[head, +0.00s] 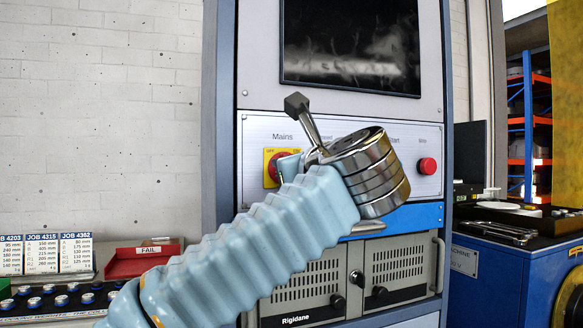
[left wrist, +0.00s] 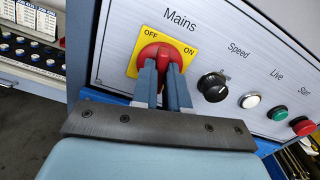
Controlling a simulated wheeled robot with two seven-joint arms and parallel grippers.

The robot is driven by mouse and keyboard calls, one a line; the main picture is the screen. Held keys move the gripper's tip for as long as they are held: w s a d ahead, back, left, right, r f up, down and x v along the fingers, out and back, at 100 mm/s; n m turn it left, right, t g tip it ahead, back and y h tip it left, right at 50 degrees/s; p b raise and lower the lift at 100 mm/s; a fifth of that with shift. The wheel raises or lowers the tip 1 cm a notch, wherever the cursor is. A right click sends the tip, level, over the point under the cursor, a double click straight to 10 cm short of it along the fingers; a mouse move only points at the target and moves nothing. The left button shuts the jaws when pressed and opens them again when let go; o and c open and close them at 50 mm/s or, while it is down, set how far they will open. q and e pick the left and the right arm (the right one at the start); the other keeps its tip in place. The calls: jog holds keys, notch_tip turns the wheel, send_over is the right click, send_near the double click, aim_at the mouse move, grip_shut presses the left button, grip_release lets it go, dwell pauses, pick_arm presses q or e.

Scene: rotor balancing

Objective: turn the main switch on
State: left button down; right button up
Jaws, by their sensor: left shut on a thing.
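The main switch is a red rotary knob (left wrist: 160,52) on a yellow plate (left wrist: 133,66) marked OFF at left and ON at right, under the word Mains. My left gripper (left wrist: 164,76) is shut on the knob, one finger on each side of its grip. The fingers cover the lower part of the knob, so I cannot tell exactly where it points. In the head view the red knob (head: 271,169) and yellow plate (head: 267,154) show partly behind my left gripper (head: 287,168). My right gripper is not in view.
Right of the switch are a black Speed knob (left wrist: 213,87), a white Live button (left wrist: 249,100), a green button (left wrist: 277,114) and a red button (left wrist: 302,126). A dark screen (head: 350,45) is above. A red FAIL tray (head: 130,264) is at left.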

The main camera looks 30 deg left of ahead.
pick_arm(q)
jog(key=m+p, duration=0.2)
jog(key=m, duration=0.9)
jog(key=shift+w+d+f+p, duration=0.1)
jog(key=shift+p, duration=0.3)
jog(key=shift+m, duration=0.5)
jog(key=c, duration=1.1)
grip_release()
jog(key=shift+c, duration=0.2)
jog(key=b+v, duration=0.1)
jog(key=v, duration=1.2)
jog(key=shift+s+d, duration=0.25)
jog(key=shift+s, duration=0.05)
